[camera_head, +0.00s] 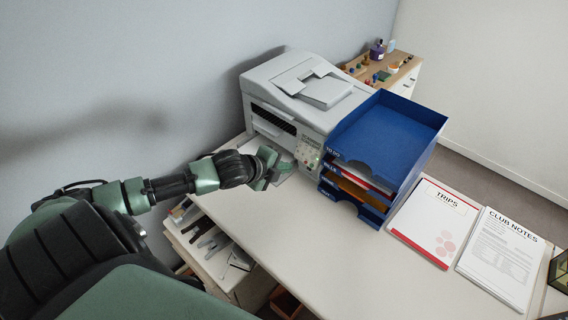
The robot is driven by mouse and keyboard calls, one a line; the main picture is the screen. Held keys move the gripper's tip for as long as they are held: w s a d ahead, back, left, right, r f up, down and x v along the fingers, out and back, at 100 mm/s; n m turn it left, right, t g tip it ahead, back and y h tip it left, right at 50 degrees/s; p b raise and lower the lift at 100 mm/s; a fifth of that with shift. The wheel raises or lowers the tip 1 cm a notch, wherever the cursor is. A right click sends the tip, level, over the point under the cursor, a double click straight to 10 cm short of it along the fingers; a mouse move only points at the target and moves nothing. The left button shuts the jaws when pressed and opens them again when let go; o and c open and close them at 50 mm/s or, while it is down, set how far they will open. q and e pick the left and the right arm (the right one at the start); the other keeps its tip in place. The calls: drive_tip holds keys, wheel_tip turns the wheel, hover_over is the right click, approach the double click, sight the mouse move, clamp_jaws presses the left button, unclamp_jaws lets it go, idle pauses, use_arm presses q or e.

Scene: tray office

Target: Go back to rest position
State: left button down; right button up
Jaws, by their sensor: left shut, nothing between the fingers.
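My left gripper (274,168) is shut and empty. It is above the desk, in front of the grey printer (302,92) and left of the blue tray stack (389,127). My left arm comes in from the lower left and is stretched out toward the printer. My right gripper is not in view.
The white desk (330,250) is clear in front of the trays. Papers titled TRIPS (437,222) and CLUB NOTES (502,257) lie at the right. An open drawer (212,250) with stationery is below my left arm. A wooden-topped cabinet (401,76) stands behind.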

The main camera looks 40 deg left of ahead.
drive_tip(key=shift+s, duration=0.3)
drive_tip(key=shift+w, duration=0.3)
